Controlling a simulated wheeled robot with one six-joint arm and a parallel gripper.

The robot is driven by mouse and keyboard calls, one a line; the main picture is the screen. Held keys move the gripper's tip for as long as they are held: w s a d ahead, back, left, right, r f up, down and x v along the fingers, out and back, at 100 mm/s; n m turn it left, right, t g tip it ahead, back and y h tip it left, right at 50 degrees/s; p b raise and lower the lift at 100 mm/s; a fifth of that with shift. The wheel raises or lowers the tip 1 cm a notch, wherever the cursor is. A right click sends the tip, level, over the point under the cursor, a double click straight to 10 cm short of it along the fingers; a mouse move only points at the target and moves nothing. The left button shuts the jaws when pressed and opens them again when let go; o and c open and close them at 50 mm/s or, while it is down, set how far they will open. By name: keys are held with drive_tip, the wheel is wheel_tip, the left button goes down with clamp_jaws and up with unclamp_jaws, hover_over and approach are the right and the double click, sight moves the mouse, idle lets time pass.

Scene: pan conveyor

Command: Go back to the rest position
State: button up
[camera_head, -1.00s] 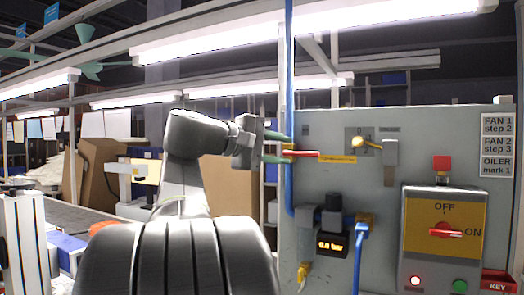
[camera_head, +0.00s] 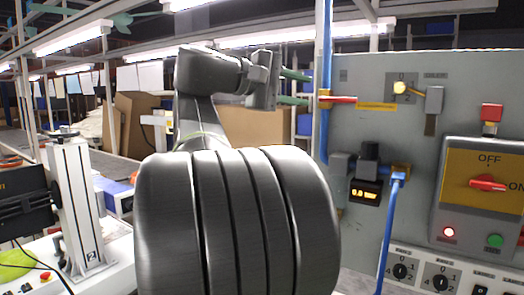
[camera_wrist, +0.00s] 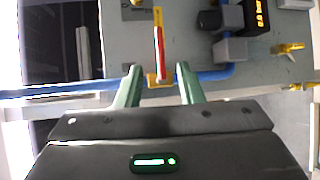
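My gripper (camera_head: 294,87) is at the upper middle of the head view, pointing right toward the grey panel (camera_head: 350,75). In the wrist view its two green fingers (camera_wrist: 156,84) are spread apart with nothing held between them. A red-handled valve lever (camera_head: 340,99) on the panel lies just beyond the fingertips; in the wrist view it shows ahead of the gap between them. The lever points sideways in the head view, and the fingers appear clear of it. My dark arm fills the middle of the head view.
A blue pipe (camera_head: 325,110) runs up the panel's left edge. A gauge reads 0.0 (camera_head: 365,192). A yellow switch box (camera_head: 480,190) with a red knob (camera_head: 488,183) is at right, above numbered dials (camera_head: 440,279). A conveyor (camera_head: 110,165) and white stand (camera_head: 80,205) are at left.

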sight(346, 98)
drive_tip(key=p+x, duration=0.2)
drive_tip(key=x, duration=1.1)
drive_tip(key=shift+w+d, duration=0.1)
drive_tip(key=shift+d, duration=0.25)
drive_tip(key=shift+a, duration=0.1)
drive_tip(key=b+v, duration=0.2)
drive_tip(key=v, duration=1.2)
drive_tip(key=p+x, duration=0.2)
drive_tip(key=x, duration=1.2)
drive_tip(key=shift+r+n, duration=0.15)
drive_tip(key=shift+n, duration=0.15)
drive_tip(key=shift+r+h, duration=0.25)
drive_tip(key=shift+h, duration=0.15)
